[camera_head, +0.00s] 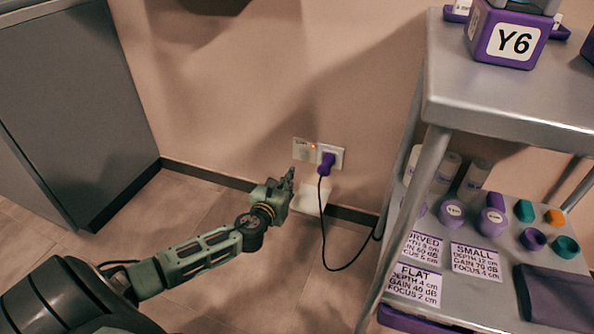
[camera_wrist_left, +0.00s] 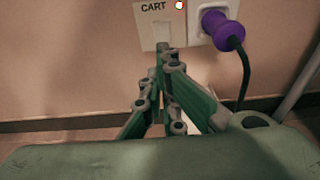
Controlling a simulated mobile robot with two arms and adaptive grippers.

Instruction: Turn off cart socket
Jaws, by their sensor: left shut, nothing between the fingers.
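The cart socket is a white wall plate (camera_head: 304,150) with a switch on its left half and a purple plug (camera_head: 327,162) in its right half. A small orange light glows near the top of the switch plate. In the left wrist view the plate reads "CART" (camera_wrist_left: 154,8), with a switch (camera_wrist_left: 162,30) below and the purple plug (camera_wrist_left: 219,28) to the right. My left gripper (camera_head: 289,175) is shut and empty, just below and left of the switch. In the wrist view its fingertips (camera_wrist_left: 171,58) overlap the plate's lower part; I cannot tell whether they touch. My right gripper is not in view.
A black cable (camera_head: 324,235) hangs from the plug and runs right to the metal cart (camera_head: 440,90). A grey cabinet (camera_head: 70,100) stands left. Floor between is clear.

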